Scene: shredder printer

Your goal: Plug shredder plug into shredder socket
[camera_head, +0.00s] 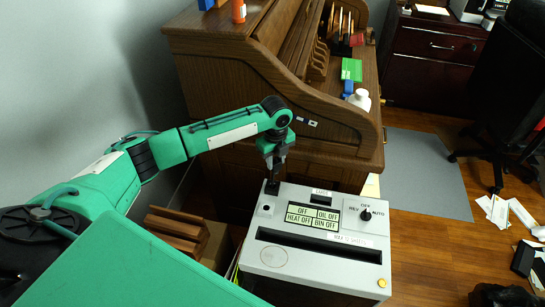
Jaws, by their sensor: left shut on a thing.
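The shredder (320,250) is a light grey box with a dark slot, a dial and a panel of labels reading OFF, OIL OFF, HEAT OFF and BIN OFF. My left gripper (273,176) points down at the shredder's back left corner. It is shut on the small black shredder plug (271,187), which is at or just above the top surface. I cannot tell whether the plug is seated. My right gripper is not in view.
A brown roll-top desk (215,70) stands right behind the shredder, close to my left arm. Brown wooden pieces (175,230) lie left of the shredder. A black office chair (510,90) and scattered papers (505,212) are at the right. The grey mat (425,170) is clear.

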